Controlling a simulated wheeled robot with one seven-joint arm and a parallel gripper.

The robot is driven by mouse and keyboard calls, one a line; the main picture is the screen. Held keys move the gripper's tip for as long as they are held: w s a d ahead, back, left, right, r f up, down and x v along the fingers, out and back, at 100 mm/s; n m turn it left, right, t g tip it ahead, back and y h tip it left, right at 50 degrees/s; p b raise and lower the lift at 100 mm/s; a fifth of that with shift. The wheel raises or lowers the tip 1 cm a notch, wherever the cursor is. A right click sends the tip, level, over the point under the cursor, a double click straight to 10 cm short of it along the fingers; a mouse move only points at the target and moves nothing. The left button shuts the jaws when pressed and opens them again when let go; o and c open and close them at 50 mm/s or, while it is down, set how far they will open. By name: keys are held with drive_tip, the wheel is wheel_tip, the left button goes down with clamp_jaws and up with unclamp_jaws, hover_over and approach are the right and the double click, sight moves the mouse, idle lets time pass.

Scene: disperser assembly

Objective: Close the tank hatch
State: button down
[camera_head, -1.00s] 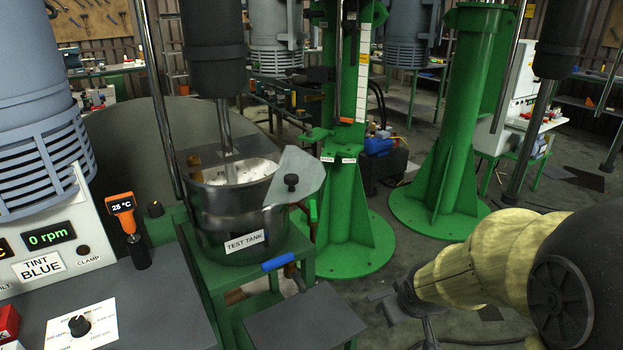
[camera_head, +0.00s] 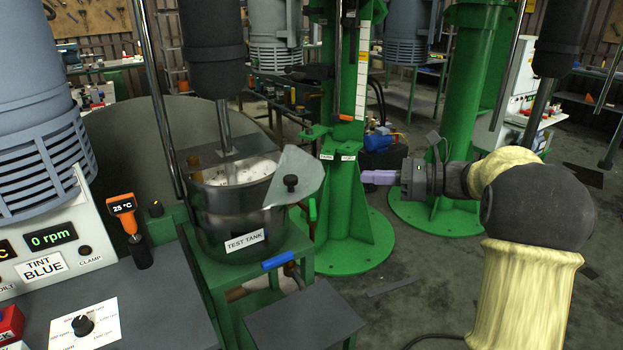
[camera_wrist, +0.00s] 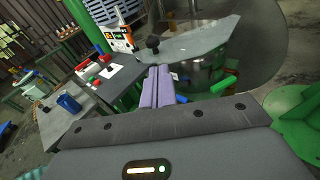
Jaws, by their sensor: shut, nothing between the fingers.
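The steel test tank (camera_head: 221,224) stands on a green stand, its "TEST TANK" label facing me. Its hatch, a grey translucent plate (camera_head: 296,172) with a black knob (camera_head: 291,183), sticks out past the right side of the rim. The tank top is open, with pale contents showing around the mixer shaft. My gripper (camera_head: 370,177) is shut and empty, to the right of the hatch and apart from it, pointing left. In the wrist view the purple fingers (camera_wrist: 158,86) lie together just below the knob (camera_wrist: 153,43) and hatch plate (camera_wrist: 195,42).
The mixer shaft (camera_head: 224,125) comes down into the tank. A green column (camera_head: 342,205) stands behind my gripper. A control panel (camera_head: 50,240) and an orange thermometer (camera_head: 122,205) are left of the tank. A blue handle (camera_head: 278,261) is at the stand's front.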

sight(310, 181)
drive_tip(key=shift+s+d+f+n+g, duration=0.1)
drive_tip(key=shift+s+n+g, duration=0.35)
drive_tip(key=shift+n+g, duration=0.2)
drive_tip(key=p+x, duration=0.2)
drive_tip(key=x, duration=1.2)
drive_tip(key=shift+w+f+t+b, duration=0.15)
drive_tip(key=shift+t+b, duration=0.2)
drive_tip(key=shift+b, duration=0.4)
